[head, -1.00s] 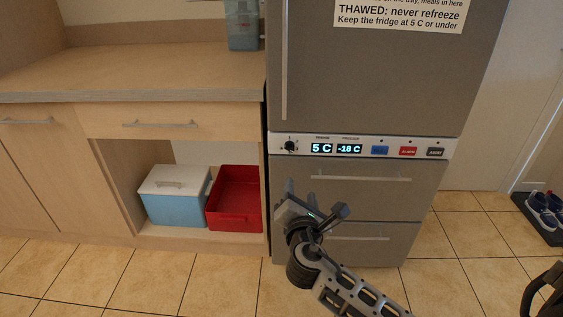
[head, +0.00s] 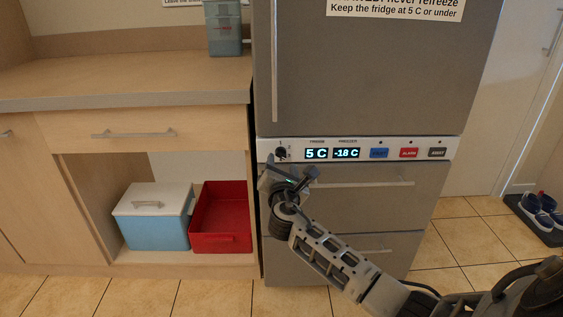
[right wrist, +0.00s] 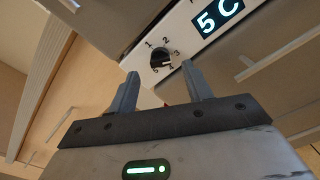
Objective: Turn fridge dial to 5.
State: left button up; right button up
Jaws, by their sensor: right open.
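The fridge dial (head: 282,153) is a small dark round knob at the left end of the white control panel (head: 465,150). In the right wrist view the dial (right wrist: 160,60) shows between and beyond my fingertips, with numbers 1, 2 and 3 readable around it. Its pointer setting is too small to read surely. The fridge display (head: 316,154) reads 5 C. My right gripper (head: 290,174) is just below the dial; in the right wrist view the gripper (right wrist: 158,73) is open and empty, its fingers apart from the dial. My left gripper is out of view.
The freezer display (head: 346,153) reads -18 C. Blue (head: 379,153), red (head: 409,153) and dark (head: 437,153) buttons sit to its right. A drawer handle (head: 385,184) runs below the panel. A cooler box (head: 153,226) and red crate (head: 221,238) stand in the left cabinet.

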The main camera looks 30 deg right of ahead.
aim_at(281, 156)
jog(key=x, duration=0.3)
jog(key=shift+w+d+f+b, duration=0.1)
jog(key=shift+w+d+b, duration=0.1)
jog(key=shift+w+b, duration=0.15)
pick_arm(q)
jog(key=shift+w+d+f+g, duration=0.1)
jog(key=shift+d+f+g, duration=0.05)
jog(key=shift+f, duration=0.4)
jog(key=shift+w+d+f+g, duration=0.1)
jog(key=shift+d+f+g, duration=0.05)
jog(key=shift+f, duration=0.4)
pick_arm(e)
jog(key=shift+w+d, duration=0.2)
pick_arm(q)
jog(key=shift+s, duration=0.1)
pick_arm(e)
jog(key=shift+c, duration=0.3)
jog(key=c, duration=0.9)
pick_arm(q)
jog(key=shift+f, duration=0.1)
